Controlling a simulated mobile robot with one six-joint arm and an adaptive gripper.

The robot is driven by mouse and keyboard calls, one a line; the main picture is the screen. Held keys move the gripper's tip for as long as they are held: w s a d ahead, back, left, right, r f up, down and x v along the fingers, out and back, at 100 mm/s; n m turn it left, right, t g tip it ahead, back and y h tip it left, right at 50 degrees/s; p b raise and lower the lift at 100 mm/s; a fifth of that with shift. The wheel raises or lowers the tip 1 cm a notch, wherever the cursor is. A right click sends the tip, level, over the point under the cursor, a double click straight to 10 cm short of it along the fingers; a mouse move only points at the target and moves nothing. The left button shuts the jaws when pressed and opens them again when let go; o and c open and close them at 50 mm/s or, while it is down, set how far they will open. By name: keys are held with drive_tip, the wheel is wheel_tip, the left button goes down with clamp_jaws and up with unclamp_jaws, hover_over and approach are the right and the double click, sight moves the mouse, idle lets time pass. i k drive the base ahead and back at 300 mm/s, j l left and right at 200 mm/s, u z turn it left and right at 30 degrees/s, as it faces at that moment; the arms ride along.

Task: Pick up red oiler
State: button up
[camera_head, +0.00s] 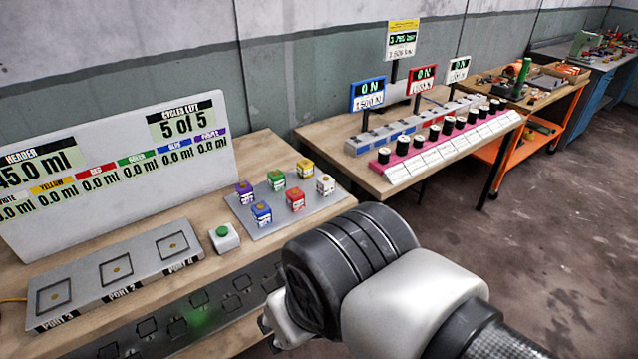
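The red oiler (295,200) is a small red and white block with a round, brownish spot on top. It stands upright on a grey plate (330,207) on the near wooden table, among similar blocks. My arm fills the lower middle of the view. Only a pale end part of it (284,322) shows below the plate, near the table's front. The fingertips of my gripper cannot be made out, so its opening is hidden. Nothing touches the red oiler from my side.
Around it stand purple (244,192), green (276,180), yellow (305,168), blue (261,213) and white (325,185) blocks. A green button (222,232) and a grey port panel (115,268) lie left, before a display board (110,165). Another table (385,188) holds a pink rack (398,171).

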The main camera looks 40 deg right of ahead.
sight(295, 197)
drive_tip(key=i+l+u, duration=0.45)
drive_tip(key=i+l, duration=0.6)
drive_tip(key=l, duration=0.1)
